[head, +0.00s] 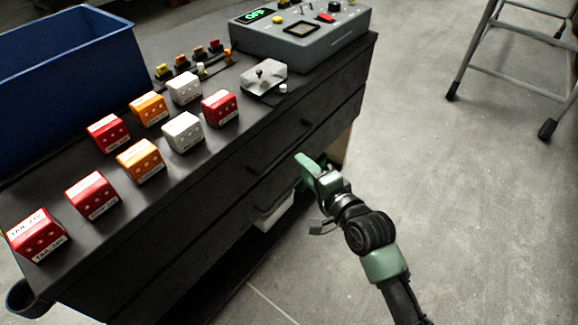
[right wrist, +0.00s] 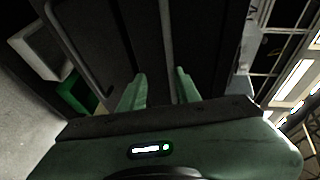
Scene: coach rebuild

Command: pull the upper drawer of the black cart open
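The black cart (head: 190,220) stands at the left and middle of the head view, with dark drawer fronts along its right side. The upper drawer (head: 285,145) looks closed, with a dark bar handle (head: 252,170) on its front. My right gripper (head: 307,168) is beside the drawer fronts, with its green fingers towards the cart. In the right wrist view its two fingers (right wrist: 160,90) are apart, facing a dark front. A dark bar handle (right wrist: 88,62) shows left of them there. I cannot tell whether the fingers touch anything. My left gripper is not in view.
On the cart top are several red, orange and white blocks (head: 183,131), a blue bin (head: 75,75) and a grey control box (head: 300,35). A white container (head: 272,214) shows below the drawers. A metal stand (head: 500,70) is at the upper right.

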